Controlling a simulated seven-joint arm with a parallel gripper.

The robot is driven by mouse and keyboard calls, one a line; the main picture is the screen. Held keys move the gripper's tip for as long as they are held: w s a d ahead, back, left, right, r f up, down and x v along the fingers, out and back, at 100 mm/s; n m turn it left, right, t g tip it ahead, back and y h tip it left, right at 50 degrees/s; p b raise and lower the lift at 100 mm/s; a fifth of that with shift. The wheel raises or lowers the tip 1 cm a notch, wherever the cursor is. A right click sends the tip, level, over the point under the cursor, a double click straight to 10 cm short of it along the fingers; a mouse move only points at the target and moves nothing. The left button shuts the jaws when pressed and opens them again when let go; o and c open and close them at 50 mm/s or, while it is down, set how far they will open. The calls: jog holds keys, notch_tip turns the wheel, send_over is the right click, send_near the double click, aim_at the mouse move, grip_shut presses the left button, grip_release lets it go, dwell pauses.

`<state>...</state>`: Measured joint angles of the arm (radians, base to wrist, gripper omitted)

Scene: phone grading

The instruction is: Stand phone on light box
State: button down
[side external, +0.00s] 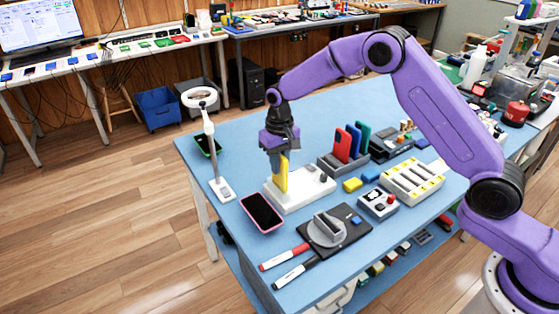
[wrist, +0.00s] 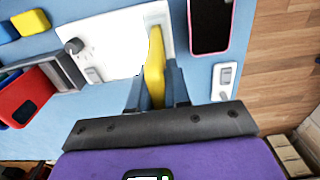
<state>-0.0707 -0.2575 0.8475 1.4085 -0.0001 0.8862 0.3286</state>
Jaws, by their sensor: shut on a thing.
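A yellow phone (side external: 281,174) is upright in my gripper (side external: 279,155), over the left part of the white light box (side external: 306,188). Its lower edge looks at or very near the box's top; I cannot tell whether it touches. In the wrist view the phone (wrist: 155,68) shows edge-on between the two fingers of my gripper (wrist: 156,88), which are shut on it. The light box (wrist: 108,42) lies beneath, with a dark knob at one end.
A pink-rimmed phone (side external: 262,212) lies left of the box. A ring lamp (side external: 211,140) stands behind it. A rack (side external: 343,160) holds red, blue and green phones. A dark pad with a grey stand (side external: 327,228) and two markers are in front.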

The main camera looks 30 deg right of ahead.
dwell(0.3)
jog(key=c, duration=0.7)
grip_release()
jog(key=shift+r, duration=0.7)
jog(key=shift+r, duration=0.2)
jog(key=shift+r, duration=0.55)
jog(key=shift+r, duration=0.1)
jog(key=shift+r, duration=0.65)
